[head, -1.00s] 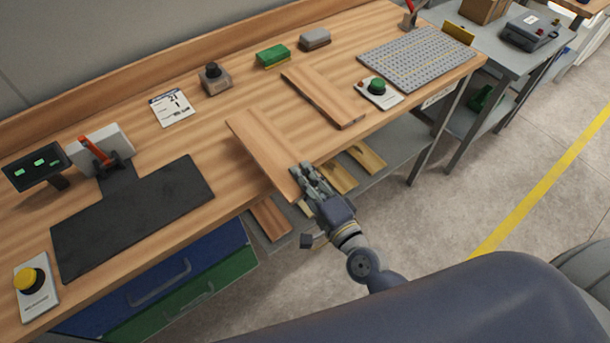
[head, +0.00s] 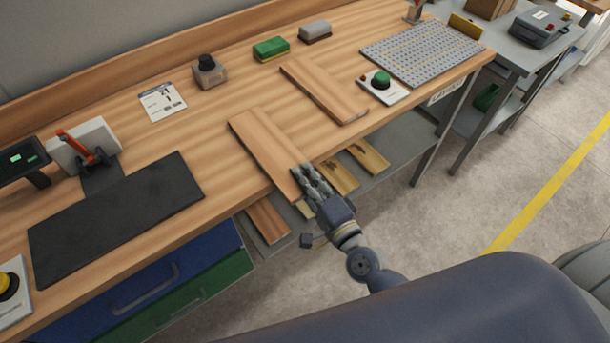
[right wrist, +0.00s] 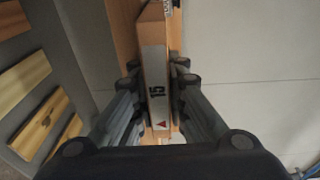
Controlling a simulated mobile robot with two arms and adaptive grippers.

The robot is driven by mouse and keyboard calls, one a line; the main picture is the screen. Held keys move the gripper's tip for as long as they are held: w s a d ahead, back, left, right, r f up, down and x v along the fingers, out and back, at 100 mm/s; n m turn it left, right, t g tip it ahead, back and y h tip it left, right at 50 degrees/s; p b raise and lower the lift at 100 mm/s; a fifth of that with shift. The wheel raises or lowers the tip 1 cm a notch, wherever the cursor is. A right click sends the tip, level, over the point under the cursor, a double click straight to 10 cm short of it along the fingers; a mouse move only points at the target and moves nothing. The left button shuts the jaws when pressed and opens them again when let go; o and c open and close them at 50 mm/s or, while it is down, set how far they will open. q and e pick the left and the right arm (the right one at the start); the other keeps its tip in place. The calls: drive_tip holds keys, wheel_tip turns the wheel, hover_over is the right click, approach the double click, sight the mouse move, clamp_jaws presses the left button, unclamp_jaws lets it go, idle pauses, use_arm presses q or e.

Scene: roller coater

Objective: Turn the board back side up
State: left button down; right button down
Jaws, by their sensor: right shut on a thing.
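A wooden board (head: 266,150) lies on the workbench near its front edge, its near end at or just past the edge. My right gripper (head: 312,182) is shut on that near end in the head view. In the right wrist view the board (right wrist: 156,65) stands between the two fingers (right wrist: 158,112), with a pale label reading "15" and a red triangle facing the camera. Its underside is hidden. A second wooden board (head: 325,90) lies on the bench to the right, apart from the first. My left gripper is not in view.
A black mat (head: 115,215) lies to the left. A green-button panel (head: 382,85) and a grey perforated plate (head: 425,53) are to the right. Green (head: 271,48) and grey (head: 315,31) blocks stand behind. Wooden boards (head: 368,156) lie on the shelf below.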

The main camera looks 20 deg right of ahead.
drive_tip(key=c, duration=1.5)
unclamp_jaws()
drive_tip(key=shift+s+f, duration=0.1)
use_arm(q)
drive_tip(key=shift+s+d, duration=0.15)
use_arm(e)
drive_tip(key=v, duration=1.2)
